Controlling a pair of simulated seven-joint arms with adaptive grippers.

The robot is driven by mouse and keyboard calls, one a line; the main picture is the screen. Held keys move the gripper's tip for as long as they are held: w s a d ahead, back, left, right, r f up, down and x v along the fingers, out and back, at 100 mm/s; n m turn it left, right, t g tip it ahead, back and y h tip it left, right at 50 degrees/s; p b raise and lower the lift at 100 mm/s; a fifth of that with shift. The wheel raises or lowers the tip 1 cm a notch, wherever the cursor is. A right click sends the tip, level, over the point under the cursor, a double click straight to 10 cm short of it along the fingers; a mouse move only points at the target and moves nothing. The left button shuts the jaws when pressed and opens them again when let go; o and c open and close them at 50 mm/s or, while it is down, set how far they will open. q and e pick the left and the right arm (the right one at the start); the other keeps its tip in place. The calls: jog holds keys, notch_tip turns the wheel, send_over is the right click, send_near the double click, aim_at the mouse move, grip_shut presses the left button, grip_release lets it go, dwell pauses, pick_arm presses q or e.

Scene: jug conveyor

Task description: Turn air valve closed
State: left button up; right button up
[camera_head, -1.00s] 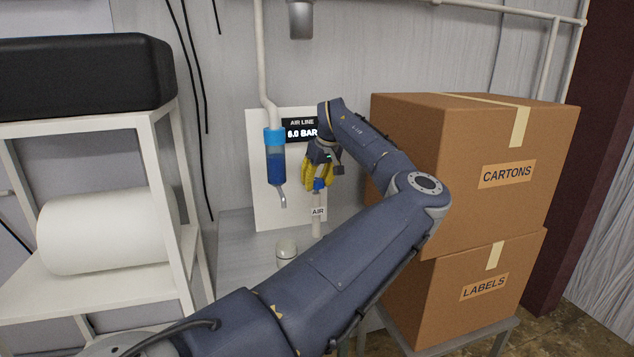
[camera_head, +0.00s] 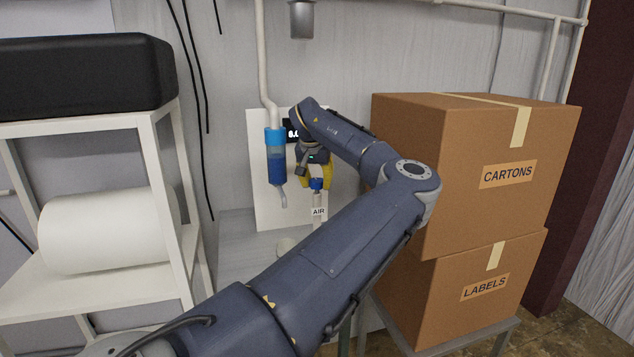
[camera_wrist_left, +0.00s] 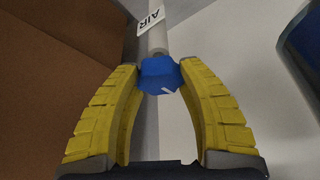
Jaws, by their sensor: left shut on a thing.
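The air valve has a blue knob (camera_head: 316,184) on top of a pale upright pipe (camera_head: 317,227) with an "AIR" tag (camera_head: 319,212). My left gripper (camera_head: 316,178) is at the knob, its yellow fingers on either side. In the left wrist view the blue knob (camera_wrist_left: 160,76) sits between the tips of my left gripper (camera_wrist_left: 160,72), which is shut on it. A short white mark shows on the knob. The pressure display (camera_head: 293,133) on the white panel is mostly hidden behind my arm. My right gripper is not in view.
A blue filter bowl (camera_head: 276,162) hangs just left of the valve. Cartons (camera_head: 470,165) and labels (camera_head: 480,285) boxes are stacked close on the right. A white rack (camera_head: 160,170) with a roll (camera_head: 105,230) stands at the left.

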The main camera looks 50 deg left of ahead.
pick_arm(q)
jog(key=shift+m, duration=0.4)
jog(key=o, duration=1.3)
jog(key=v, duration=1.2)
jog(key=shift+a, duration=0.2)
jog(key=shift+w+r, duration=0.1)
